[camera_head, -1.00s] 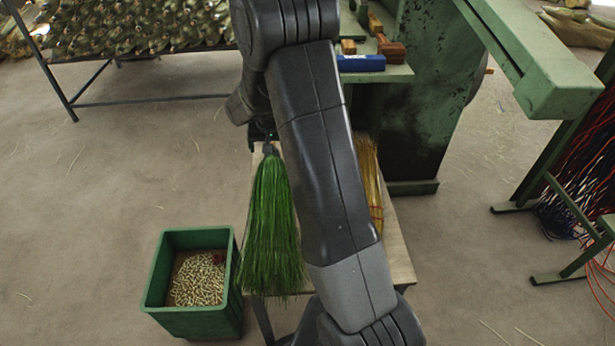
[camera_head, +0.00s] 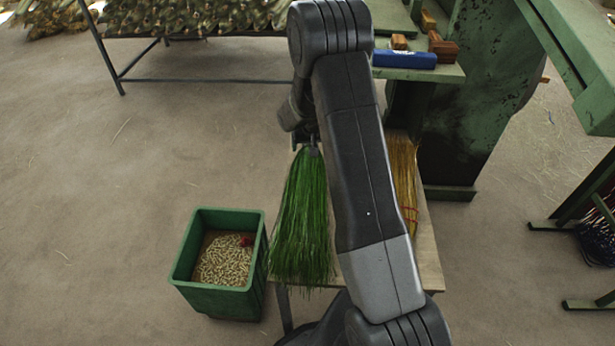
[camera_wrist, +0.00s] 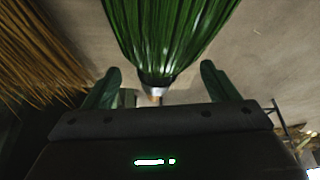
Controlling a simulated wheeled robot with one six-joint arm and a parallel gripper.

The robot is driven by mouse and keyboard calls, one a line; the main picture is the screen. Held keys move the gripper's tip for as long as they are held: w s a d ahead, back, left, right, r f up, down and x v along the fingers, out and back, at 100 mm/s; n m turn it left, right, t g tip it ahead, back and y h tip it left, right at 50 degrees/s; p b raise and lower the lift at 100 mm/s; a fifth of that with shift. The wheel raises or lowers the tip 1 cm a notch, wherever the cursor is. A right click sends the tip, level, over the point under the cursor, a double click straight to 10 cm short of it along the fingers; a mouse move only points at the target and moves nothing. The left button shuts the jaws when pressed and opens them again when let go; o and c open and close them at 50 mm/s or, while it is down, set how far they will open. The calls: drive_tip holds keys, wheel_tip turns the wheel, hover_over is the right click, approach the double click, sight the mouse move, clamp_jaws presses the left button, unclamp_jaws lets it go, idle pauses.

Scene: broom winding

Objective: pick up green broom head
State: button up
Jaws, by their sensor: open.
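The green broom head (camera_head: 302,215) lies on a small wooden table, its narrow neck pointing away from me and its bristles spreading over the near edge. In the wrist view the broom head (camera_wrist: 165,35) fills the top middle, with its pale metal-looking neck between my two green fingertips. My gripper (camera_wrist: 160,85) is open, with space on both sides of the neck. In the head view my gripper (camera_head: 300,135) is at the neck end, mostly hidden by my dark arm.
A yellow broom head (camera_head: 403,180) lies on the same table (camera_head: 428,255) to the right. A green bin (camera_head: 220,298) of small pale pieces stands on the floor at left. A green machine (camera_head: 470,120) with a blue block (camera_head: 404,60) stands behind. Open floor is at left.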

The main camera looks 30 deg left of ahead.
drive_tip(key=x, duration=0.4)
drive_tip(key=shift+f, duration=0.1)
